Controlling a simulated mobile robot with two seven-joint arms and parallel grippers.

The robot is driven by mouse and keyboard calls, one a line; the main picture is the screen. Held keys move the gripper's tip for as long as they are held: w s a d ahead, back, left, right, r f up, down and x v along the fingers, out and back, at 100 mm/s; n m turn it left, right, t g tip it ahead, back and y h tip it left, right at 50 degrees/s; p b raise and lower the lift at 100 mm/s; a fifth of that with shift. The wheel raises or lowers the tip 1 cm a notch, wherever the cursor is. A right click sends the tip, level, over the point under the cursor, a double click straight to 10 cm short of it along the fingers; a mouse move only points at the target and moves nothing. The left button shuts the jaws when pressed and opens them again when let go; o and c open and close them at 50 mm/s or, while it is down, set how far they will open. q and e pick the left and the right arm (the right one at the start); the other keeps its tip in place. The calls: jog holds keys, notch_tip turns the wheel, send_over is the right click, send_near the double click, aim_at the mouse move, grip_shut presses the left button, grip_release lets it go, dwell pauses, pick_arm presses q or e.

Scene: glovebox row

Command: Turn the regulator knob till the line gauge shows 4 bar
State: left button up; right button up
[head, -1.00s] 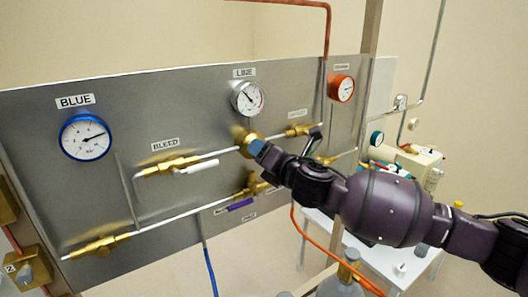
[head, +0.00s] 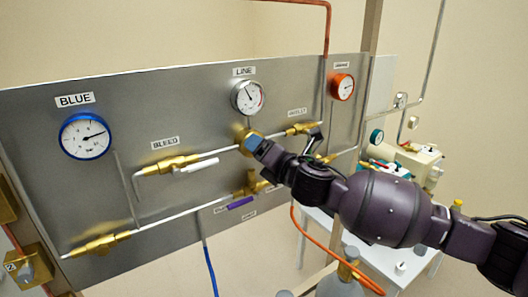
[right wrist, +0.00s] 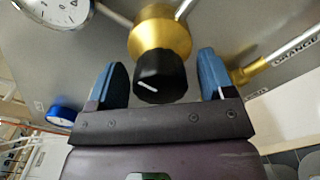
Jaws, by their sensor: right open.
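The regulator is a brass body (right wrist: 160,32) with a black knob (right wrist: 160,76) that bears a white index line. In the right wrist view the knob lies between the two blue fingers of my right gripper (right wrist: 163,84), with a gap on each side. In the head view my right gripper (head: 254,143) is at the regulator and hides the knob. The line gauge (head: 248,97), a white dial under the LINE label, has its needle pointing to the upper left; its numbers are too small to read. My left gripper is not in view.
A blue-rimmed gauge (head: 85,136) and an orange-rimmed gauge (head: 342,87) flank it on the steel panel (head: 60,200). A bleed valve (head: 172,165) with a white lever is left of the regulator. A white table (head: 370,250) with equipment stands at the right.

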jog(key=b+v, duration=0.2)
jog(key=v, duration=0.8)
jog(key=shift+s+d, duration=0.25)
jog(key=shift+s, duration=0.1)
